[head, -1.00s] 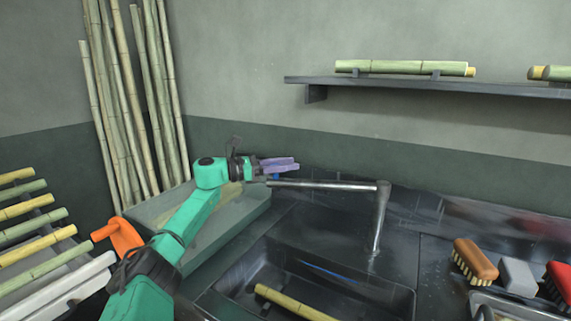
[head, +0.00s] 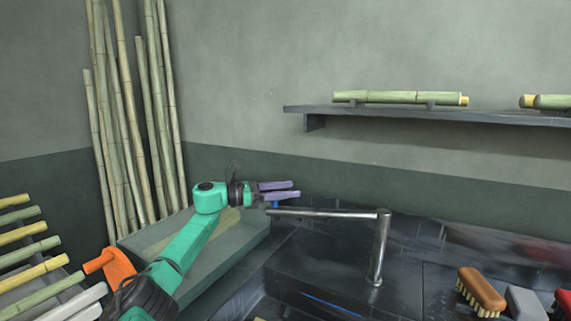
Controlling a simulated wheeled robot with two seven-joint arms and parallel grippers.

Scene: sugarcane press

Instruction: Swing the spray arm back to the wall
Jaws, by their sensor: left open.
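The spray arm (head: 325,213) is a metal tube reaching left from the top of an upright post (head: 379,250) behind the sink. A small blue tip (head: 272,205) shows at its left end. My left gripper (head: 296,190) has two purple fingers pointing right. It is open and empty, just above and behind the spray arm's left end in the picture. I cannot tell whether a finger touches the tube. My right gripper is not in view.
The sink (head: 262,303) lies below the spray arm. A grey block-like tray (head: 250,240) stands under my left arm. Brushes (head: 481,290) are at right, cane on the shelf (head: 450,112) and upright stalks (head: 125,120) at the back left.

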